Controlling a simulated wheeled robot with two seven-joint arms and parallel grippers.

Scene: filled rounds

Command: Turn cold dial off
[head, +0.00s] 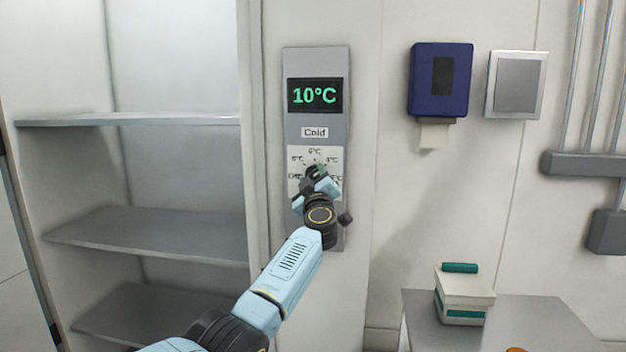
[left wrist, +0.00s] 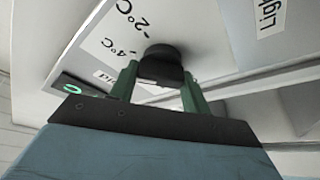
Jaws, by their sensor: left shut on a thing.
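The grey control panel (head: 317,60) is on the wall, with a display (head: 315,95) reading 10°C in green and a "Cold" label (head: 315,132) below it. Under that is a white dial plate with temperature marks (head: 296,157). The dial's pointer is hidden. My right gripper is not in view.
Open metal shelves (head: 150,119) stand left of the panel. A blue dispenser (head: 440,75) and a square grey plate (head: 517,84) are on the wall to the right. A box (head: 464,290) stands on a grey table (head: 540,315) at lower right. A "Light" label (left wrist: 270,15) shows in the left wrist view.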

